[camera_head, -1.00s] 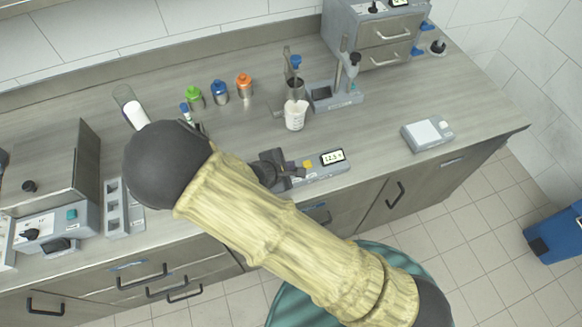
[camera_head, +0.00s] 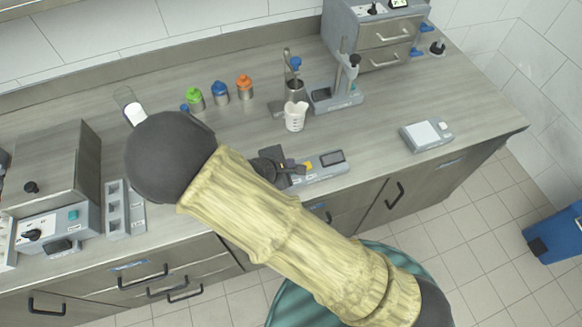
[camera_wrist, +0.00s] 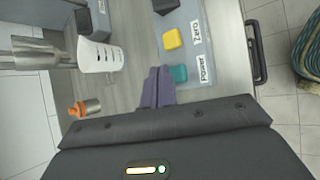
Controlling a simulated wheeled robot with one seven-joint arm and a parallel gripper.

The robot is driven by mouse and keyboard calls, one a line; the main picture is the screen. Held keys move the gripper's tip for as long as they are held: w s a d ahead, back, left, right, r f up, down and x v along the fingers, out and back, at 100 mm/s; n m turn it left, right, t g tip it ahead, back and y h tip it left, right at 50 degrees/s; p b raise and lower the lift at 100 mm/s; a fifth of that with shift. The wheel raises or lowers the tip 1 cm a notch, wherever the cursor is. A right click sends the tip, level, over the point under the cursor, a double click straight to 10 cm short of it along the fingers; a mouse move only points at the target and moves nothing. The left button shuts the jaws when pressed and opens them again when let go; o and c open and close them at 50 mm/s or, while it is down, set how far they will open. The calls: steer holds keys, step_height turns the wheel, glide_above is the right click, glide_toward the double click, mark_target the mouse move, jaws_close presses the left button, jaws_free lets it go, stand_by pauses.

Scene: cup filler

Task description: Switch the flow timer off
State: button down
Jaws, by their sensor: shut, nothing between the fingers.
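The flow timer, a grey box (camera_head: 335,169) on the bench's front edge, has a display (camera_head: 332,157) that is dark. In the wrist view its body (camera_wrist: 200,14) shows a yellow button (camera_wrist: 173,39) labelled Zero and a teal button (camera_wrist: 179,73) labelled Power. My gripper (camera_wrist: 159,70) is shut and empty, its purple fingertips right beside the teal button. I cannot tell whether they touch it. In the head view my arm and wrist hide the teal button and the timer's left end.
A white beaker (camera_head: 295,116) stands behind the timer, near a stand (camera_head: 337,98). Green, blue and orange capped bottles (camera_head: 245,87) stand further back. A small scale (camera_head: 426,135) sits at right, with bare bench between it and the timer.

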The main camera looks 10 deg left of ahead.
step_height(320, 180, up, 5)
steer(key=p, duration=0.2)
steer(key=shift+r+p, duration=0.2)
steer(key=shift+p, duration=0.15)
steer(key=shift+d, duration=0.1)
stand_by(0.3)
steer(key=s+d+r+m+g+y, duration=0.1)
steer(key=s+d+r+m+g, duration=0.2)
steer(key=d+r+m, duration=0.4)
steer(key=s+d+r+m+g+y, duration=0.2)
steer(key=d+r+m, duration=0.6)
steer(key=d+m, duration=0.7)
steer(key=s+d, duration=0.1)
steer(key=d, duration=0.3)
steer(key=shift+g+y, duration=0.3)
steer(key=shift+g, duration=0.1)
